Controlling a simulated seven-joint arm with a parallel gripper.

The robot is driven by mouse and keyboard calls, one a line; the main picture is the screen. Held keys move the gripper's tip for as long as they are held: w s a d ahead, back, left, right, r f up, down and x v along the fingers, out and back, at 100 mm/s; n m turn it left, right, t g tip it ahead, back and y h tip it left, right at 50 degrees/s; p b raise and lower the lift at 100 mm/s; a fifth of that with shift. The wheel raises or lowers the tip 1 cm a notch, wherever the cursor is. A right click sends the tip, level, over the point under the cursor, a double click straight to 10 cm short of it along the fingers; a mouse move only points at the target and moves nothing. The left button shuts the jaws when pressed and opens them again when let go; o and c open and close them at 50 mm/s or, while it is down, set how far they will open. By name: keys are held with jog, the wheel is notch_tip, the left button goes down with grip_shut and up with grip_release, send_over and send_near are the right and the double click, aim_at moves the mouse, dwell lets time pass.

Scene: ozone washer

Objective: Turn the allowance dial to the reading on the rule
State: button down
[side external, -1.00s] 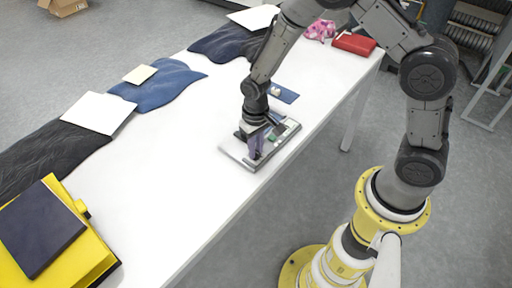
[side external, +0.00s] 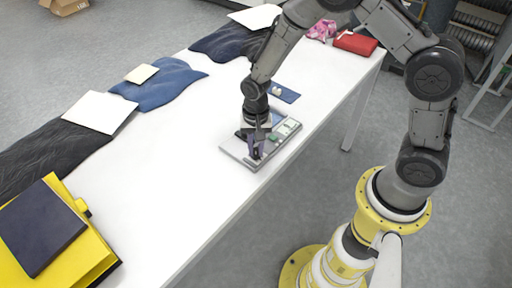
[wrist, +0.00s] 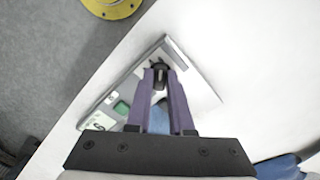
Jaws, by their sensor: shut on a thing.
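A flat grey panel (side external: 234,150) lies on the white table near its front edge. It carries a green part (side external: 279,137) and pale labels, and it also shows in the wrist view (wrist: 203,88). My gripper (side external: 257,153) points down over the panel's near left part. In the wrist view its two purple fingers (wrist: 160,76) are shut on a small dark knob (wrist: 160,74), which looks like the allowance dial. The fingers hide most of the dial, and its marks cannot be read. The rule and its reading cannot be made out.
A blue mat (side external: 284,92) with small pale items lies behind the panel. Dark and blue cloths (side external: 165,86) with white sheets (side external: 98,112) lie along the far edge. A yellow case (side external: 90,262) is at the near left, a red pouch (side external: 354,43) at the far right. The table's middle is clear.

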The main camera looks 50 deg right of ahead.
jog(key=shift+w+r, duration=0.1)
dwell(0.3)
jog(key=c, duration=0.8)
grip_release()
notch_tip(320, 180, up, 14)
notch_tip(320, 180, up, 7)
jog(key=t, duration=0.2)
send_over(256, 151)
jog(key=d, duration=0.1)
jog(key=s+d+r+n+t, duration=0.1)
jog(key=s+d+r+t, duration=0.15)
jog(key=s+r, duration=0.55)
jog(key=s+d+f+n+t, duration=0.1)
jog(key=s+n, duration=0.7)
jog(key=s, duration=0.5)
jog(key=shift+f+n, duration=0.15)
jog(key=shift+n, duration=0.25)
